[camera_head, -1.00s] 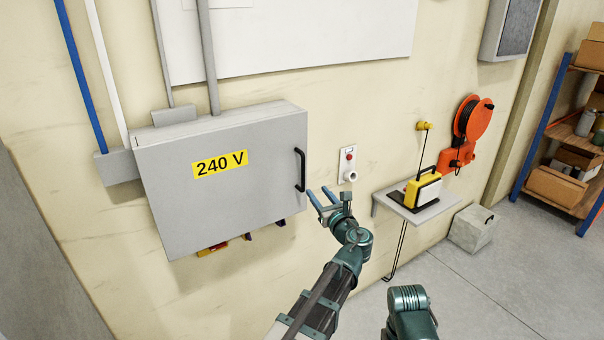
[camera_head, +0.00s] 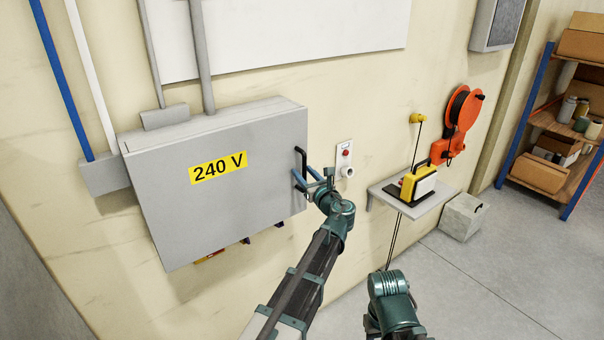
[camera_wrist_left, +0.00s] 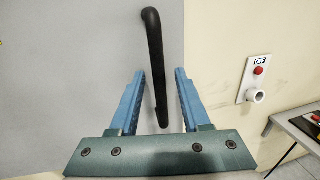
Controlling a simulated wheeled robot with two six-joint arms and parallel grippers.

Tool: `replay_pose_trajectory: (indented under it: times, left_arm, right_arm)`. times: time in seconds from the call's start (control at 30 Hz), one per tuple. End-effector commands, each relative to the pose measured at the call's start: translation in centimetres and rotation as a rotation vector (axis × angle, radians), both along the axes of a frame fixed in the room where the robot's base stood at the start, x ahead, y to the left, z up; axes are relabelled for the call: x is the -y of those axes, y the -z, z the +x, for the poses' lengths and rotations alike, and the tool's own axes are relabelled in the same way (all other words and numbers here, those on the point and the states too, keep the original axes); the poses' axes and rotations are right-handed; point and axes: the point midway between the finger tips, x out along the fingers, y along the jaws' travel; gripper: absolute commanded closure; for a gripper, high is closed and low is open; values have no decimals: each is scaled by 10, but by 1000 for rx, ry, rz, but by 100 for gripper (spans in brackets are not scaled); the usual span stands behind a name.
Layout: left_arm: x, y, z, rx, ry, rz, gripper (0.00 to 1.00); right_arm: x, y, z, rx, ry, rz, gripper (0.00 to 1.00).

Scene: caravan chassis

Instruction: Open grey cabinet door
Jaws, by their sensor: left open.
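The grey cabinet (camera_head: 215,205) with a yellow "240 V" label is on the wall, and its door looks shut. Its black handle (camera_head: 301,163) is upright near the door's right edge. My left gripper (camera_head: 303,178) is at the handle's lower part, partly covering it. In the left wrist view the handle (camera_wrist_left: 151,60) reaches down between the two open blue fingers (camera_wrist_left: 158,98), with a gap visible on each side. My right arm shows at the lower right of the head view, but its gripper fingers cannot be made out.
A white socket plate with a red button (camera_head: 345,160) is on the wall right of the cabinet. A small shelf (camera_head: 425,200) with a yellow device juts out further right. An orange cable reel (camera_head: 461,108) hangs beyond it.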

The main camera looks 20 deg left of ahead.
Motion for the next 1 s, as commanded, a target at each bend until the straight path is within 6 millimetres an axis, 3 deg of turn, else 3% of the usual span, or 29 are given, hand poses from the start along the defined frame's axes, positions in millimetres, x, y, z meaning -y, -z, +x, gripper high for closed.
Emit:
replay_pose_trajectory:
  times: [0.03, 0.2, 0.3, 1.0]
  left_arm:
    - [0, 0, 0, 0, 0, 0, 56]
    - [0, 0, 0, 0, 0, 0, 87]
    - [0, 0, 0, 0, 0, 0, 100]
    - [0, 0, 0, 0, 0, 0, 100]
  right_arm:
    - [0, 0, 0, 0, 0, 0, 50]
    - [0, 0, 0, 0, 0, 0, 50]
    - [0, 0, 0, 0, 0, 0, 50]
    - [0, 0, 0, 0, 0, 0, 50]
